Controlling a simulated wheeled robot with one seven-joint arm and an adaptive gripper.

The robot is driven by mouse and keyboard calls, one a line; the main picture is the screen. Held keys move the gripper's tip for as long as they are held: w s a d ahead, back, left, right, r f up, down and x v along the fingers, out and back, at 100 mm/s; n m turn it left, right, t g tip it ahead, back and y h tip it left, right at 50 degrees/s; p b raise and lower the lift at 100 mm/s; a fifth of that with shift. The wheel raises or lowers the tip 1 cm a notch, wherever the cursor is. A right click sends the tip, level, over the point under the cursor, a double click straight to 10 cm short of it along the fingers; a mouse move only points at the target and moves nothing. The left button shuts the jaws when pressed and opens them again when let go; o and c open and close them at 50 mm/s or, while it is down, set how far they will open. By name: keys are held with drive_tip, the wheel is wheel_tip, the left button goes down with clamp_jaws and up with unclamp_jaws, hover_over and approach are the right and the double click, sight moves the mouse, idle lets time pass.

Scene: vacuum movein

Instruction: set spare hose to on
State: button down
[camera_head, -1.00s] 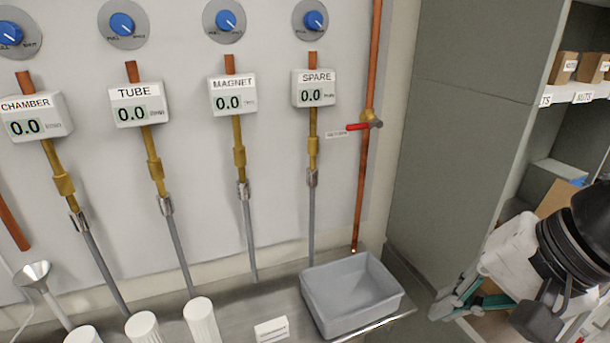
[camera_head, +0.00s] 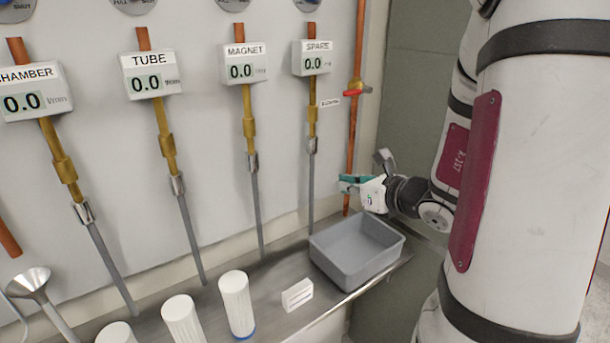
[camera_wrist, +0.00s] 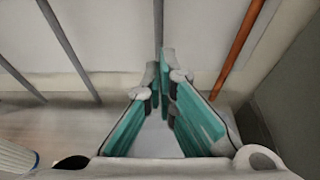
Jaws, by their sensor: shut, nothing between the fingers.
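The SPARE line hangs at the right of the wall panel. Its white meter box (camera_head: 312,58) reads 0.0. A brass fitting (camera_head: 312,122) and a grey hose (camera_head: 311,190) run down below it. The SPARE blue knob (camera_head: 306,3) is mostly cut off by the top edge, so its setting cannot be read. My gripper (camera_head: 345,183) is well below the meter, just right of the grey hose and above the grey bin. In the wrist view my gripper (camera_wrist: 166,72) has its teal fingers together and empty, with a grey hose (camera_wrist: 158,22) beyond the tips.
A copper pipe (camera_head: 352,140) with a red-handled valve (camera_head: 357,92) stands right of the SPARE line, close to my gripper. A grey bin (camera_head: 340,268) sits on the metal bench. MAGNET (camera_head: 242,65), TUBE (camera_head: 152,75) and CHAMBER (camera_head: 30,92) meters are to the left.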

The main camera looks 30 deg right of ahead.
sight(316, 149)
drive_tip(key=x, duration=0.9)
drive_tip(key=shift+w+a+f, duration=0.1)
drive_tip(key=shift+w+a, duration=0.05)
drive_tip(key=shift+w, duration=0.05)
drive_tip(key=shift+r+p, duration=0.9)
drive_tip(key=shift+r, duration=1.15)
wheel_tip(316, 149, up, 4)
drive_tip(key=shift+r+p, duration=0.2)
drive_tip(key=shift+p, duration=0.65)
drive_tip(key=shift+w, duration=0.1)
